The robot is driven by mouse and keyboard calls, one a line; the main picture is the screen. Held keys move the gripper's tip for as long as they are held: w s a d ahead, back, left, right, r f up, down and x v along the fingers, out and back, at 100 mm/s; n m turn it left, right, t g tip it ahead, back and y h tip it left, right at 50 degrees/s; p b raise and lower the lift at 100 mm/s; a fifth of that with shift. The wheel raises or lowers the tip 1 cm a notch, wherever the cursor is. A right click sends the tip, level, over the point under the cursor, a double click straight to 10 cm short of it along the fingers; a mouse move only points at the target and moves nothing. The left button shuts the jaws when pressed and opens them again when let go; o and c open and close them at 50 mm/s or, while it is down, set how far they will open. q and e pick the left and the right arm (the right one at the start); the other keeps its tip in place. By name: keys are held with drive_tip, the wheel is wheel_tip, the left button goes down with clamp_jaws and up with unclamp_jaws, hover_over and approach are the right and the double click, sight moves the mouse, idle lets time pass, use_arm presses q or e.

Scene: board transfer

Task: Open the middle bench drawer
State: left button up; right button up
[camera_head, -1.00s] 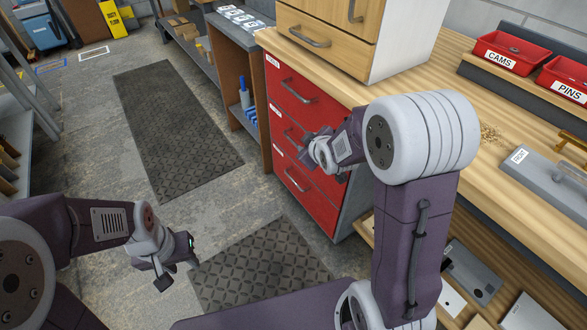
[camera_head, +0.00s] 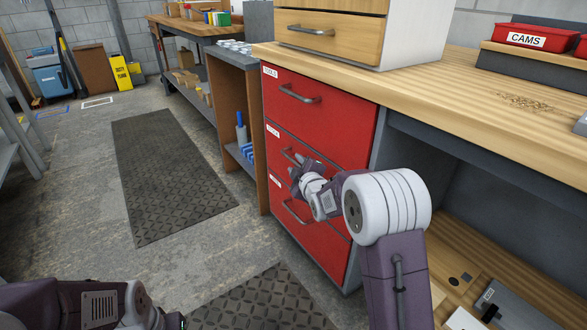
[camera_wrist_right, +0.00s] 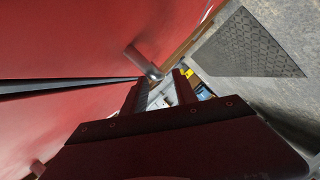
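The red drawer unit stands under the workbench, with a top, a middle and a bottom drawer. The middle drawer (camera_head: 340,150) looks closed in the head view. Its metal handle (camera_head: 290,154) is partly hidden by my right gripper (camera_head: 298,172), which is right in front of the drawer face. In the right wrist view, a handle end (camera_wrist_right: 146,64) shows just beyond the two fingertips of the right gripper (camera_wrist_right: 160,82).
The top drawer handle (camera_head: 298,93) and bottom drawer handle (camera_head: 292,211) stick out above and below. A wooden cabinet (camera_head: 330,35) stands on the workbench (camera_head: 440,85). The floor in front, with a dark mat (camera_head: 170,175), is clear.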

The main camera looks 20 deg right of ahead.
sight(295, 163)
drive_tip(key=shift+b+x, duration=0.6)
drive_tip(key=shift+x, duration=1.35)
clamp_jaws()
